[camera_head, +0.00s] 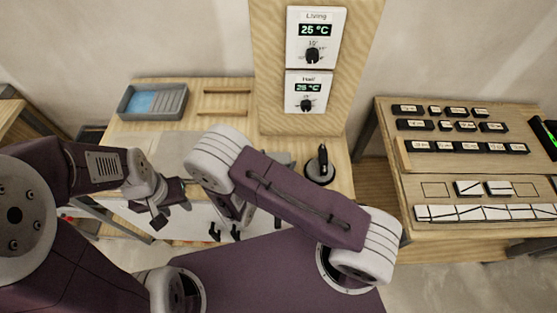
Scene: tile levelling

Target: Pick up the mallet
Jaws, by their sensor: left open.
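I cannot make out a mallet for certain. A grey piece (281,158) on the wooden table shows just behind my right arm, mostly hidden, and I cannot tell what it is. My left gripper (160,218) is open and empty above the table's front left part. My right gripper (234,210) is partly covered by my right forearm, above the front middle of the table. I cannot tell whether its fingers are apart.
A black round tool with an upright handle (320,170) stands right of my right arm. A grey tray with blue inside (153,101) sits back left, beside two wooden strips (226,103). A post with two thermostats (318,35) rises behind. A bench with tiles (470,180) is right.

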